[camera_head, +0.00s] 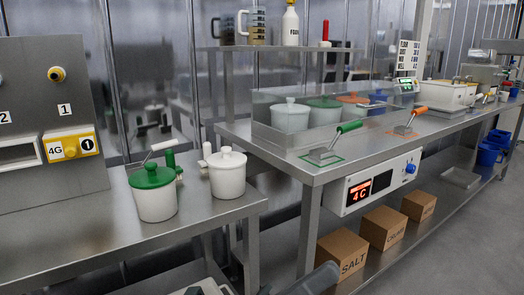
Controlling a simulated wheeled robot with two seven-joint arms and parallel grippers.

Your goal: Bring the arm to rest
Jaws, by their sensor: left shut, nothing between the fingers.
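My left gripper (204,287) shows only in part at the bottom edge of the head view, low in front of the left counter. It is shut and holds nothing that I can see. Most of its arm is out of frame. A dark rounded part of my own body shows at the bottom, right of it. My right gripper is not in view.
A white pot with a green lid (154,195) and a white lidded pot (227,174) stand on the left counter (70,237). The right counter (312,172) holds a bin of tubs and green- and orange-handled tools. Cardboard boxes (342,254) sit on its lower shelf.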

